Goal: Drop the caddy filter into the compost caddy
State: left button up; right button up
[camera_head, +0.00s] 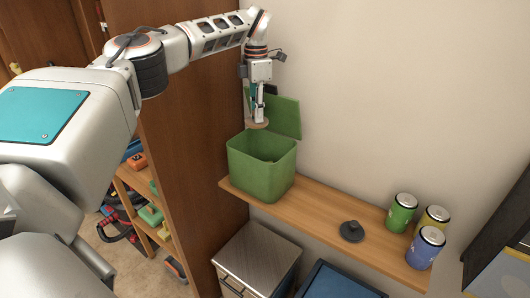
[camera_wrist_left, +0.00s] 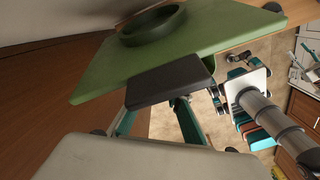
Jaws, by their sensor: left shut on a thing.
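The compost caddy (camera_head: 262,172) is a green bin standing on the left end of a wooden shelf, with its lid (camera_head: 285,117) raised at the back. My left gripper (camera_head: 257,117) points down over the caddy's rear left rim. In the left wrist view, a green panel with a raised green ring (camera_wrist_left: 153,25) lies beyond the dark block at my fingertips (camera_wrist_left: 170,82). The filter cannot be clearly made out there.
The wooden shelf (camera_head: 313,218) also carries a dark round piece with a knob (camera_head: 352,231) and three cans at its right end, including a green one (camera_head: 402,212). A tall brown panel stands left of the caddy. A metal-topped cabinet (camera_head: 257,257) is below.

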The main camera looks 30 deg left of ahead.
pick_arm(q)
jog(key=shift+f, duration=0.95)
jog(key=o, duration=0.9)
jog(key=shift+o, duration=0.2)
jog(key=shift+r, duration=0.15)
notch_tip(320, 180, up, 12)
jog(key=shift+f, duration=0.1)
